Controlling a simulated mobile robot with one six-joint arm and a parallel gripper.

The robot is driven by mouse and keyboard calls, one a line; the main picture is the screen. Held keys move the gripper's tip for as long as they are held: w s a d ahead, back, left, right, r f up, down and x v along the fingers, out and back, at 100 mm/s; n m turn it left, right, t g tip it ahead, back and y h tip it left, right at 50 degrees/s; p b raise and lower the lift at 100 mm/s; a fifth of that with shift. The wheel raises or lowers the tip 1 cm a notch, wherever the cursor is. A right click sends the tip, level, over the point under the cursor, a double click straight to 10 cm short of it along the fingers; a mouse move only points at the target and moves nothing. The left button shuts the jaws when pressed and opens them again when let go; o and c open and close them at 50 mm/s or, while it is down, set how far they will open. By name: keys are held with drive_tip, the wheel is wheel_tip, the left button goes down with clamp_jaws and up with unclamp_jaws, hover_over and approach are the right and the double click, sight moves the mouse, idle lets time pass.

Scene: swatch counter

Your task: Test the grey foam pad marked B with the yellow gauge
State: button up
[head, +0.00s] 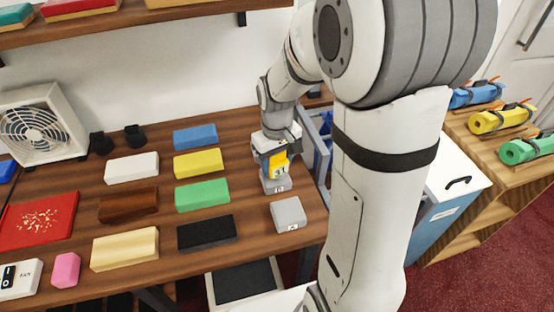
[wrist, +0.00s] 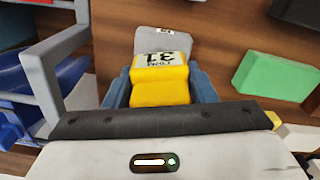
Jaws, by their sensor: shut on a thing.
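My gripper (head: 268,163) is shut on the yellow gauge (head: 279,164), low over the counter. In the wrist view the gauge (wrist: 158,85) sits between my fingers, and its pale face has dark figures that look like 31. A grey pad (head: 277,187) with a small white label is directly under the gauge. In the wrist view this pad (wrist: 162,40) shows just beyond the gauge, which hides part of it. The gauge's lower end seems to meet the pad, but contact is not clear. A second grey labelled pad (head: 288,212) lies nearer. I cannot read either label surely.
Green (head: 202,194), yellow (head: 198,163), blue (head: 195,136) and black (head: 206,232) blocks lie to the left. A grey frame (wrist: 50,70) with blue items stands close beside my gripper. Bare wood (head: 255,225) lies between the black block and the nearer pad.

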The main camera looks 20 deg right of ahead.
drive_tip(key=shift+f+b, duration=0.4)
drive_tip(key=shift+f, duration=0.15)
idle(1.7)
drive_tip(key=shift+r, duration=0.1)
drive_tip(key=shift+r+p, duration=2.7)
drive_tip(key=shift+r, duration=0.8)
drive_tip(key=shift+f, duration=0.1)
